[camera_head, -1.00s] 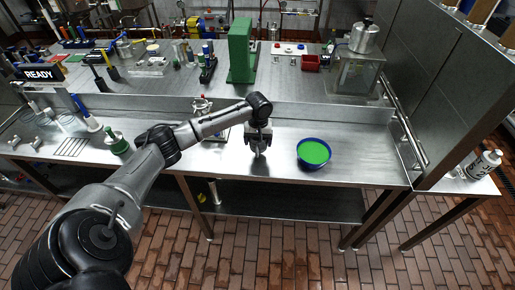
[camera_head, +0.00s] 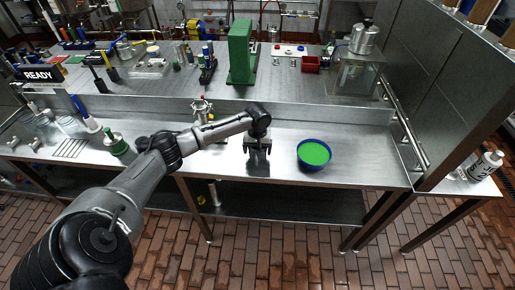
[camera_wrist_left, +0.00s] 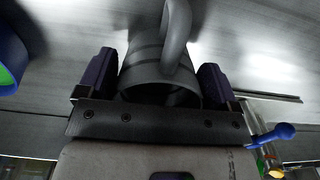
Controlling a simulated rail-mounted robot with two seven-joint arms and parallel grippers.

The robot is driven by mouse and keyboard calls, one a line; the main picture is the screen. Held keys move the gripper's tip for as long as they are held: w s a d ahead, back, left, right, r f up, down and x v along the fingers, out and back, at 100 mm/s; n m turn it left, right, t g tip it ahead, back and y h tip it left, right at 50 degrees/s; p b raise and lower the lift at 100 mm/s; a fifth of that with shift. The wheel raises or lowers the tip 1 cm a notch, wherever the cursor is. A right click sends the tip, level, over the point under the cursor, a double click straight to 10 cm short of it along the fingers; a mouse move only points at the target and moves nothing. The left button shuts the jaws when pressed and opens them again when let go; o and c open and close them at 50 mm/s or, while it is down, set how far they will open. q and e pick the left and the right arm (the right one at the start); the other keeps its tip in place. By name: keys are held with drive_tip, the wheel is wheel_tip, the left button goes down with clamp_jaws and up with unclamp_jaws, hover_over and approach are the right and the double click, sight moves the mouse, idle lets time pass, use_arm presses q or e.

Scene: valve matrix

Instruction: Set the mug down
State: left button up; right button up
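In the head view my left gripper (camera_head: 257,150) points down over the front steel bench (camera_head: 220,165), left of the blue bowl. The mug is hard to make out there, and I cannot tell whether it touches the bench. My right gripper is in neither view.
A small metal stand (camera_head: 201,110) is behind the forearm. A green-topped bottle (camera_head: 116,143) stands at left. The bench right of the bowl (camera_head: 370,160) is clear.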

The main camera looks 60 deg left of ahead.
use_arm(q)
drive_tip(key=shift+o, duration=1.2)
drive_tip(key=shift+r, duration=0.1)
wheel_tip(320, 180, up, 12)
drive_tip(key=p, duration=0.2)
drive_tip(key=shift+r, duration=0.1)
